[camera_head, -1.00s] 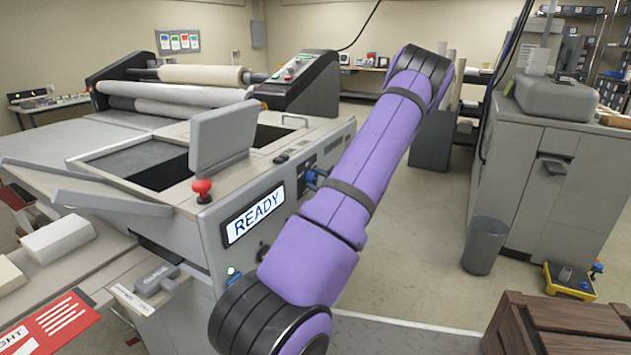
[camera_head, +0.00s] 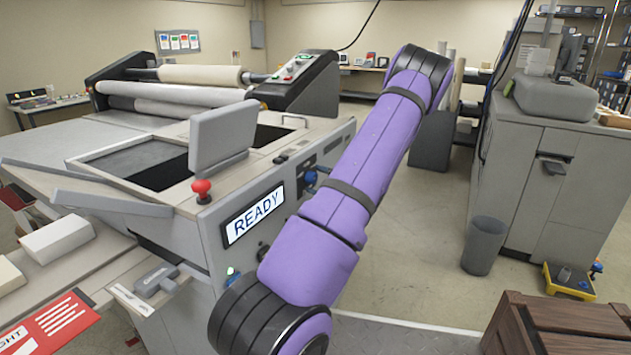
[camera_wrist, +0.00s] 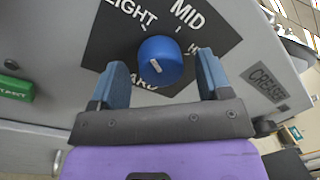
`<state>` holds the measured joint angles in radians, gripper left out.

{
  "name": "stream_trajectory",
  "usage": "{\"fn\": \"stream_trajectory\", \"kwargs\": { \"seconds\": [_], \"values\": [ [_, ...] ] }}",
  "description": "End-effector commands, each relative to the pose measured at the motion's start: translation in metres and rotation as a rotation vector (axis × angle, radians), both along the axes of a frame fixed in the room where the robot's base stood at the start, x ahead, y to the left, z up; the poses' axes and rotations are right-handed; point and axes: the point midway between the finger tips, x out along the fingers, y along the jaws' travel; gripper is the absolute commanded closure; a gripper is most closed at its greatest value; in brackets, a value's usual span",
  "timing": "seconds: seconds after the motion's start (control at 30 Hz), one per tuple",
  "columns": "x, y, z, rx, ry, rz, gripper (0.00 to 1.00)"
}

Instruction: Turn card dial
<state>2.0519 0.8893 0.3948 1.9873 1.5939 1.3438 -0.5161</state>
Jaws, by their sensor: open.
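The card dial (camera_wrist: 168,57) is a round blue knob with a short white mark on its face. It sits on a black plate (camera_wrist: 110,42) with the words LIGHT, MID and a partly hidden CARD. In the wrist view my gripper (camera_wrist: 163,64) is open, with one blue finger on each side of the dial. I cannot tell whether the fingers touch it. In the head view the dial area (camera_head: 310,179) shows as a small blue spot on the machine's side panel, beside my purple arm; my gripper is mostly hidden there.
A READY display (camera_head: 254,212) and a red knob (camera_head: 202,187) are on the machine. The wrist view shows a green button (camera_wrist: 15,88) at left and a CREASE label (camera_wrist: 265,82) at right. A grey bin (camera_head: 484,245) and wooden crate (camera_head: 560,325) stand right of my arm.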

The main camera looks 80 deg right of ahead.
Motion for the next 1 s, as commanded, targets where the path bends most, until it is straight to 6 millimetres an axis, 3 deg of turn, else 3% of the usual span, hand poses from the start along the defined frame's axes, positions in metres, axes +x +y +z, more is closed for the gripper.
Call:
{"fn": "stream_trajectory", "kwargs": {
  "seconds": [0.5, 0.7, 1.0],
  "values": [
    [-0.082, 0.026, -0.008, 0.000, 0.001, -0.002, 0.29],
    [-0.096, 0.031, -0.009, 0.000, 0.000, -0.001, 0.29],
    [-0.098, 0.032, -0.009, 0.000, 0.000, -0.001, 0.29]
  ]
}}
